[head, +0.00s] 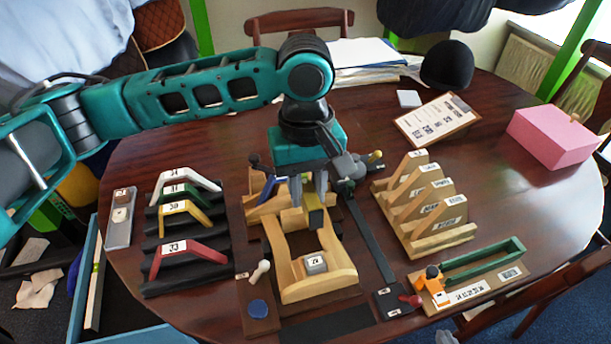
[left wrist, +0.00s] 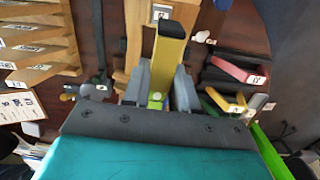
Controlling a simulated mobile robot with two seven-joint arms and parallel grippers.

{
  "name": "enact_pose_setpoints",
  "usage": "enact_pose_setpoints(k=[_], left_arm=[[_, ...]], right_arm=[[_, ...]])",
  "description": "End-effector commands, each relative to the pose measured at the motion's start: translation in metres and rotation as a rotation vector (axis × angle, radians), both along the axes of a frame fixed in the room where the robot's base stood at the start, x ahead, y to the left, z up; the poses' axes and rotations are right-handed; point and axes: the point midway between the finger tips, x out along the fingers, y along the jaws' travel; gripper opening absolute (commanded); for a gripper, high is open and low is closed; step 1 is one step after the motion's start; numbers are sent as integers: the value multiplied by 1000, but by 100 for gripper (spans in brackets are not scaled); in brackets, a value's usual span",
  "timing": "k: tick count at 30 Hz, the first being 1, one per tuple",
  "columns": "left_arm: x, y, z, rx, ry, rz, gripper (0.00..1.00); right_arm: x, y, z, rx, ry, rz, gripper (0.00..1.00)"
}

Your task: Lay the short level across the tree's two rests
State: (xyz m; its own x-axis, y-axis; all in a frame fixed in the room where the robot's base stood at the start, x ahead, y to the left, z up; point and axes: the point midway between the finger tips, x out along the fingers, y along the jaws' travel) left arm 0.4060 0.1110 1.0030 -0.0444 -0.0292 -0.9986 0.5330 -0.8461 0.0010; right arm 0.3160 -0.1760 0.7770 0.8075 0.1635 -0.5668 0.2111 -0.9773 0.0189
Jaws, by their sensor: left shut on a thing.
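My left gripper (head: 308,200) points down over the wooden tree (head: 285,270), near the middle of the table. It is shut on the short level, a yellow bar (left wrist: 170,48) with a dark end cap and a yellow-green spot between the fingers. In the head view the level's dark end (head: 316,220) shows just below the fingertips, above the tree. The tree also shows in the left wrist view (left wrist: 134,40). I cannot tell whether the level touches the rests; the far rest is partly hidden by the gripper. My right gripper is not in view.
A small grey labelled block (head: 316,263) sits on the tree. A rack of coloured arches (head: 180,215) stands left, and wooden labelled pieces (head: 420,205) stand right. A green trough (head: 485,260) is at front right. A pink box (head: 555,135) and clipboard (head: 437,118) lie farther back.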

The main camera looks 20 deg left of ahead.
Motion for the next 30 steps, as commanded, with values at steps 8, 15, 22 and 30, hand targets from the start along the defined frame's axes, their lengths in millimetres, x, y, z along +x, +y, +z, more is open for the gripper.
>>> enact_pose_setpoints(k=[8, 15, 22, 30], left_arm=[[-2, -4, -11, 0, 6, 34, 0], [-3, -5, -37, 0, 5, 33, 0], [-4, -5, -62, -1, 2, 31, 0], [-5, -6, -77, -1, 2, 31, 0]], right_arm=[[0, -1, 1, -3, 0, 1, 0], [0, -1, -4, -3, 0, 1, 0], [0, -1, -19, -3, 0, 1, 0], [-1, -1, -43, -3, 3, 2, 0]])
